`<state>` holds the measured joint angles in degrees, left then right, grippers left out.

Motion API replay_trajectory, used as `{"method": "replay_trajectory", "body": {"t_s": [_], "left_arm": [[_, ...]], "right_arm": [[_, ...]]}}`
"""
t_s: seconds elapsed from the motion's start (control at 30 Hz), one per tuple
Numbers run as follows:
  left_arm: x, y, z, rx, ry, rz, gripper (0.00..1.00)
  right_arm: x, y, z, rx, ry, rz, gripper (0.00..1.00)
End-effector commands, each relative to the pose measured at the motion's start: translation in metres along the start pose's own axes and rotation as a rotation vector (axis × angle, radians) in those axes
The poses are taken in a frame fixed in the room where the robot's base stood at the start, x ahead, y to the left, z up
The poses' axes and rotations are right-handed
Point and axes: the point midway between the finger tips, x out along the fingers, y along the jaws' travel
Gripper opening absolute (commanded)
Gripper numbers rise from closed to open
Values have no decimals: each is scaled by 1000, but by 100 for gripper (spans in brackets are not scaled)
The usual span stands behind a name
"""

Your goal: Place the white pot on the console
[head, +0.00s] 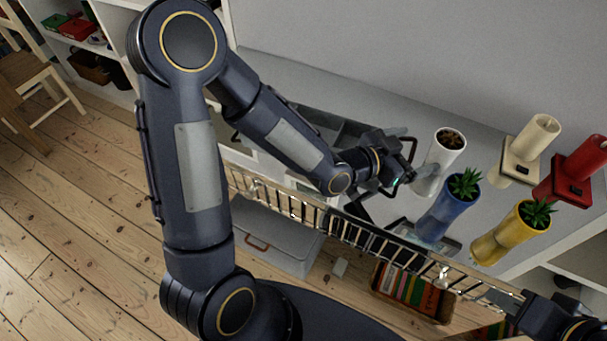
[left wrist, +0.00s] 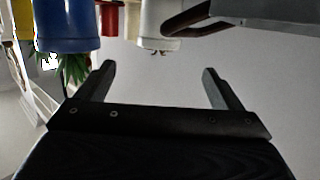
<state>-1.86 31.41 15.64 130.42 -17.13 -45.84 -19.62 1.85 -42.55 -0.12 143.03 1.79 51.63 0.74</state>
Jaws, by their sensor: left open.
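The white pot (head: 447,147), with brown contents at its top, stands upright on the grey console top (head: 520,262) at the left end of the row of pots. My left gripper (head: 412,154) is open just left of it, and one fingertip overlaps the pot in the head view. Whether they touch is unclear. In the left wrist view the gripper (left wrist: 158,85) shows two spread fingers with nothing between them. The white pot (left wrist: 160,25) appears upside down beyond them. My right gripper (head: 530,312) is at the bottom right, its fingers not distinguishable.
A blue pot (head: 437,218) and a yellow pot (head: 497,243) with plants stand right of the white pot. Cream (head: 530,145) and red (head: 580,170) objects stand behind. A metal rail (head: 380,240) crosses in front. A grey box (head: 275,240) and a book basket (head: 410,295) are below.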

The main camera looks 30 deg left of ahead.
Motion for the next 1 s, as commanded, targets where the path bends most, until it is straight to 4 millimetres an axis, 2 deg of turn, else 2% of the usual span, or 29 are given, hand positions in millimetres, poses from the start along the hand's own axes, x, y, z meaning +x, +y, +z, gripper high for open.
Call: {"method": "replay_trajectory", "body": {"t_s": [0.07, 0.17, 0.27, 0.4, 0.47, 0.5, 0.6, 0.7, 0.83, 1.0], "left_arm": [[-8, -9, -3, 1, -29, -20, 88], [-33, -30, -6, -13, -120, -70, 88], [-76, -55, -7, -68, -252, -151, 88], [-155, -72, 1, -229, -432, -267, 88], [-190, -70, 5, -316, -495, -306, 88], [-211, -65, 9, -376, -532, -326, 88], [-257, -48, 19, -520, -605, -353, 88], [-289, -28, 27, -633, -656, -356, 88], [-311, -10, 33, -718, -692, -346, 88], [-317, -3, 36, -744, -709, -339, 88]], "right_arm": [[0, 0, 0, 0, 0, 0, 28], [0, 0, 0, 0, 0, 0, 28], [0, 0, 0, 0, 0, 0, 28], [0, 0, 0, 0, 0, 0, 28], [0, 0, 0, 0, 0, 0, 28], [0, 0, 0, 0, 0, 0, 28], [0, 0, 0, 0, 0, 0, 28], [0, 0, 0, 0, 0, 0, 28], [0, 0, 0, 0, 0, 0, 28], [0, 0, 0, 0, 0, 0, 28]]}}
